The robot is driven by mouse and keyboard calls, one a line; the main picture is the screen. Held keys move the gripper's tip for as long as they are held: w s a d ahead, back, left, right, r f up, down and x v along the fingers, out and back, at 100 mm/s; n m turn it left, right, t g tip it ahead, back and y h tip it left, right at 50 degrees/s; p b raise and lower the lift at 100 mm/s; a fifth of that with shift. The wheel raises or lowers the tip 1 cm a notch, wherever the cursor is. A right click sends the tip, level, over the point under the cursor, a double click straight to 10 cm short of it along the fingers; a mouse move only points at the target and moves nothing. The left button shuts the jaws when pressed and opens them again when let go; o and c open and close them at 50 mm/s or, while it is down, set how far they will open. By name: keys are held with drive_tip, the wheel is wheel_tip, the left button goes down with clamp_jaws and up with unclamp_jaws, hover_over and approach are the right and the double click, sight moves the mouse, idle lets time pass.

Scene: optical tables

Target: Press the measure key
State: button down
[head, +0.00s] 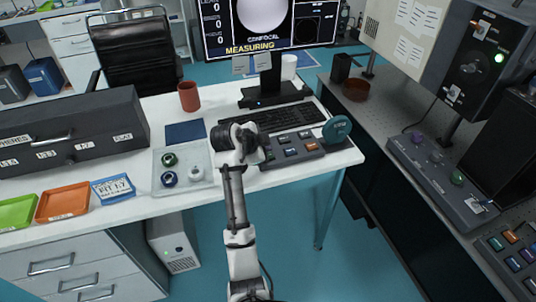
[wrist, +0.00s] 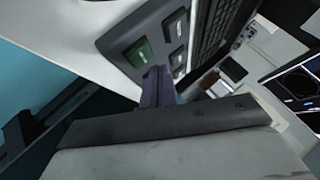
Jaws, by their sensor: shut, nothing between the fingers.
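A dark key panel (head: 318,152) with several keys, one of them orange (head: 312,147), lies at the right front of the white desk. My gripper (head: 262,153) is over the panel's left end and hides part of it. In the wrist view the shut fingers (wrist: 158,88) are at or just above the panel, close to a green key (wrist: 139,52). Grey keys (wrist: 177,27) lie beside it. I cannot tell whether the fingertips touch a key, and the key labels are too small to read. The monitor (head: 265,30) reads "MEASURING" under a bright round picture.
A keyboard (head: 270,119) lies behind the panel, and a teal round object (head: 337,129) stands at its right end. A clear tray (head: 184,181) with small round parts is left of my gripper. A red-brown cup (head: 189,96) stands farther back.

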drive_tip(key=shift+r+p, duration=1.55)
drive_tip(key=shift+r, duration=0.85)
drive_tip(key=shift+f, duration=0.1)
